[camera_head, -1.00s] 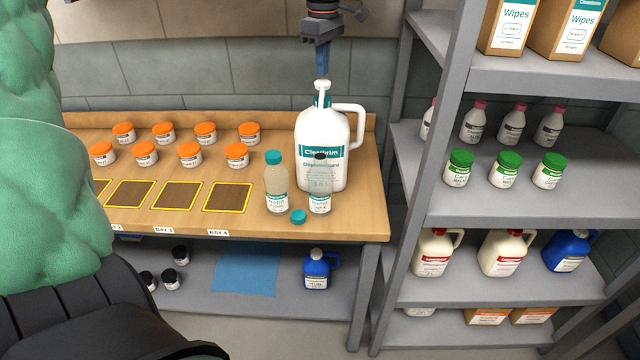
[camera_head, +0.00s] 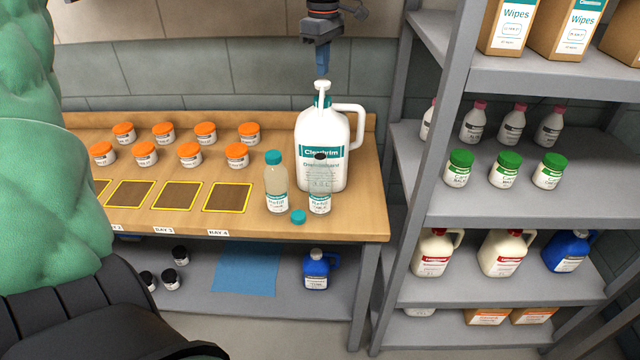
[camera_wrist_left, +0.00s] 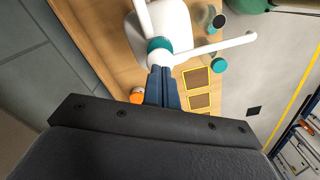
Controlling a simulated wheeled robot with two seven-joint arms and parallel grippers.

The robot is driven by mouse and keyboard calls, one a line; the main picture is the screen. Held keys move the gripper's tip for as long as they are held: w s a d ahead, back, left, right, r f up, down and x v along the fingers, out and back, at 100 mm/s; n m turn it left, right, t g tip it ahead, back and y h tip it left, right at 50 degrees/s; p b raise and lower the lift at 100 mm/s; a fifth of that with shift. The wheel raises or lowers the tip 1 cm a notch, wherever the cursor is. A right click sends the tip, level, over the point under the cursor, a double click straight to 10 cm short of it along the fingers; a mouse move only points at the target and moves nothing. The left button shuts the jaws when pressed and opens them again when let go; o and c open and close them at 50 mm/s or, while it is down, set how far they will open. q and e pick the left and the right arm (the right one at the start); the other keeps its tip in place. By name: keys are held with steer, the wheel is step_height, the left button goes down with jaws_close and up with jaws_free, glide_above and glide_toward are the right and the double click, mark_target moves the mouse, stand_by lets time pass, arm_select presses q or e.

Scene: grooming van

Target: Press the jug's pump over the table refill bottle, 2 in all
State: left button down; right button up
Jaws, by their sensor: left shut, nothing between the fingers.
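The white jug (camera_head: 317,178) with a teal label stands at the right end of the wooden table, its handle to the right. Its white pump head (camera_head: 322,86) is up on the teal collar; in the wrist view the long spout (camera_wrist_left: 225,46) reaches out to the right. My left gripper (camera_head: 322,73) is shut and empty, pointing down just above the pump head; I cannot tell whether it touches. An open clear refill bottle (camera_head: 320,203) stands upright before the jug, under the spout side. Its fill level is unclear. My right gripper is out of view.
A teal-capped bottle (camera_head: 276,190) stands left of the open one, with a loose teal cap (camera_head: 298,217) between them near the front edge. Several orange-lidded jars (camera_head: 237,155) and yellow-edged bay mats (camera_head: 227,197) lie left. A loaded grey shelf (camera_head: 500,207) stands right.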

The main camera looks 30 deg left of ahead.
mark_target(322, 81)
arm_select(q)
steer(key=shift+f+b, duration=0.4)
steer(key=shift+f, duration=0.05)
stand_by(0.5)
steer(key=shift+f+b, duration=0.3)
steer(key=shift+f, duration=0.05)
steer(key=shift+f+b, duration=0.3)
steer(key=shift+f, duration=0.05)
steer(key=shift+f+b, duration=0.55)
steer(key=shift+f, duration=0.1)
steer(key=shift+r, duration=1.75)
steer(key=shift+f, duration=0.2)
